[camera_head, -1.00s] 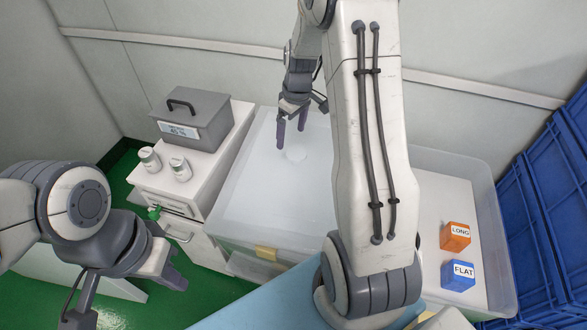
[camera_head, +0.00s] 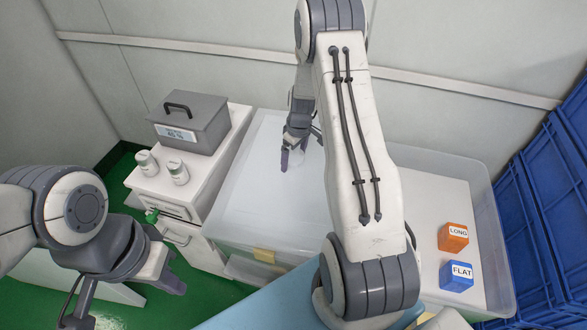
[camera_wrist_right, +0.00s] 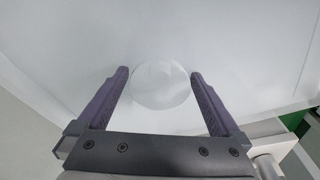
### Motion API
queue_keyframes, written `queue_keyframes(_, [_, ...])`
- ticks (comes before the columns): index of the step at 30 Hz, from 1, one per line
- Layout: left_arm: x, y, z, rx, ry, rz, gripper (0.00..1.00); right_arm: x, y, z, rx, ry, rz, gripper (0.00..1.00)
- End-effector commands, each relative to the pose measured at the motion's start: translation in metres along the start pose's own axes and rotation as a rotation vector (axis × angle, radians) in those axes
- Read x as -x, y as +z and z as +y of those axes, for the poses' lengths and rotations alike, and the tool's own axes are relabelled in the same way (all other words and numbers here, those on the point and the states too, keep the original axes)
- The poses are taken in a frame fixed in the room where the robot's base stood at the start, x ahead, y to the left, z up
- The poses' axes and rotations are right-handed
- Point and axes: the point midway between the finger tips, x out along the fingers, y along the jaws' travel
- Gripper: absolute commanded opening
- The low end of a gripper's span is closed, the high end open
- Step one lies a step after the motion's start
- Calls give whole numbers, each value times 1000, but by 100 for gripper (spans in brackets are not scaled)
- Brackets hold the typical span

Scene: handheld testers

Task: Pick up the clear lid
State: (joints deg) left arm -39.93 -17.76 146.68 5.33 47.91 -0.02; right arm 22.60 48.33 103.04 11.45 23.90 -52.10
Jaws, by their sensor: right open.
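The clear lid (camera_wrist_right: 161,86) is a round, see-through disc lying on a pale surface inside the large translucent bin. In the head view the lid (camera_head: 297,158) is faint and partly behind my gripper. My right gripper (camera_head: 286,160) is over the bin, right beside the lid. In the wrist view my right gripper (camera_wrist_right: 160,80) is open, with one purple finger on each side of the lid; nothing is clamped.
The translucent bin (camera_head: 225,232) has raised walls. A white cabinet (camera_head: 212,180) on the left carries a grey box (camera_head: 190,124) and two white jars (camera_head: 147,163). Orange LONG (camera_head: 453,237) and blue FLAT (camera_head: 457,277) blocks sit right of my arm. Blue crates (camera_head: 560,190) stand far right.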

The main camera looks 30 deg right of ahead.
Motion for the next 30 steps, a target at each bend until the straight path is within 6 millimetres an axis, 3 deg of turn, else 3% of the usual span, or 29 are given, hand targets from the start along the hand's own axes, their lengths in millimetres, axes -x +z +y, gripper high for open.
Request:
queue_keyframes(5, [0, 0, 0, 0, 0, 0, 0, -1, 0, 0, 0, 1, 1, 100])
queue_keyframes(6, [0, 0, 0, 0, 0, 0, 0, -1, 0, 0, 0, 1, 1, 96])
queue_keyframes(12, [0, 0, 0, 0, 0, 0, 0, 0, 0, 0, 0, 1, 0, 20])
queue_keyframes(14, [0, 0, 0, 0, 0, 0, 0, 0, 0, 0, 0, 0, 0, 0])
queue_keyframes(24, [0, 0, 0, 0, 0, 0, 0, 2, -1, 1, 0, 2, 2, 0])
queue_keyframes(30, [-1, 0, 0, 0, 0, 0, 0, 19, -3, 1, 2, 4, 4, 0])
